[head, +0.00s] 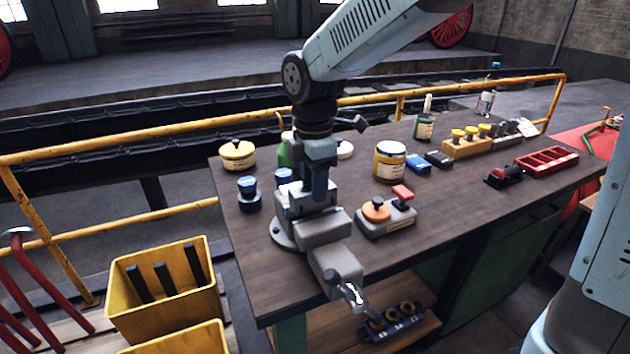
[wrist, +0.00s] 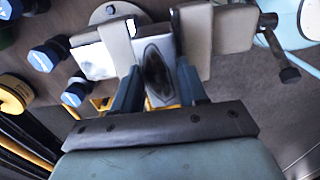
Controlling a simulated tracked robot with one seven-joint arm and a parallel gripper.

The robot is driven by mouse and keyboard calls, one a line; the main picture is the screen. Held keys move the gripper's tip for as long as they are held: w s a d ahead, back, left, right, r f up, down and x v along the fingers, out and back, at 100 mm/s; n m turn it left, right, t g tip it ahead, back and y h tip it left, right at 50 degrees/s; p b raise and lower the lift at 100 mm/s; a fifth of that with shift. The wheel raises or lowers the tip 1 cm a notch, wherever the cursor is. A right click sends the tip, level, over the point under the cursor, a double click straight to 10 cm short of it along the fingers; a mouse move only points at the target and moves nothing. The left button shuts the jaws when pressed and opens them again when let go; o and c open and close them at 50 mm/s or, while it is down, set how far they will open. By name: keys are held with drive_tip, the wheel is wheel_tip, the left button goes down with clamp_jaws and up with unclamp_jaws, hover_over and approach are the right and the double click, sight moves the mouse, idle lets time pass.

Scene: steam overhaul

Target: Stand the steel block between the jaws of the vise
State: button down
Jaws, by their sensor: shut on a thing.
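The grey vise (head: 330,262) is fixed to the near left part of the bench, its handle hanging past the front edge. My gripper (head: 319,192) points down at the vise's jaws. In the wrist view my gripper (wrist: 157,84) is shut on the steel block (wrist: 157,62), a shiny piece between its two blue fingers. The block lies between the vise's two pale jaws, the left one (wrist: 118,45) and the right one (wrist: 193,38). Whether it touches either jaw or the vise's bed cannot be told. In the head view the fingers and vise hide the block.
An orange-knobbed grey device (head: 385,216) stands just right of the vise. Yellow bins (head: 160,300) are on the floor at left.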

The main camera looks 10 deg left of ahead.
drive_tip(key=shift+f, duration=1.6)
idle(0.3)
drive_tip(key=c, duration=0.5)
unclamp_jaws()
drive_tip(key=shift+r, duration=4)
drive_tip(key=shift+d, duration=0.1)
drive_tip(key=shift+s+d+r+m+t, duration=0.9)
drive_tip(key=shift+s+d+m, duration=0.9)
drive_tip(key=shift+d+m, duration=2.75)
drive_tip(key=shift+s+d+r+m+t, duration=0.85)
drive_tip(key=shift+s+d+m, duration=1)
drive_tip(key=shift+d+m, duration=2.75)
drive_tip(key=shift+s+d+r+m+t, duration=0.85)
drive_tip(key=shift+s+d+m, duration=1.6)
drive_tip(key=shift+d, duration=3.6)
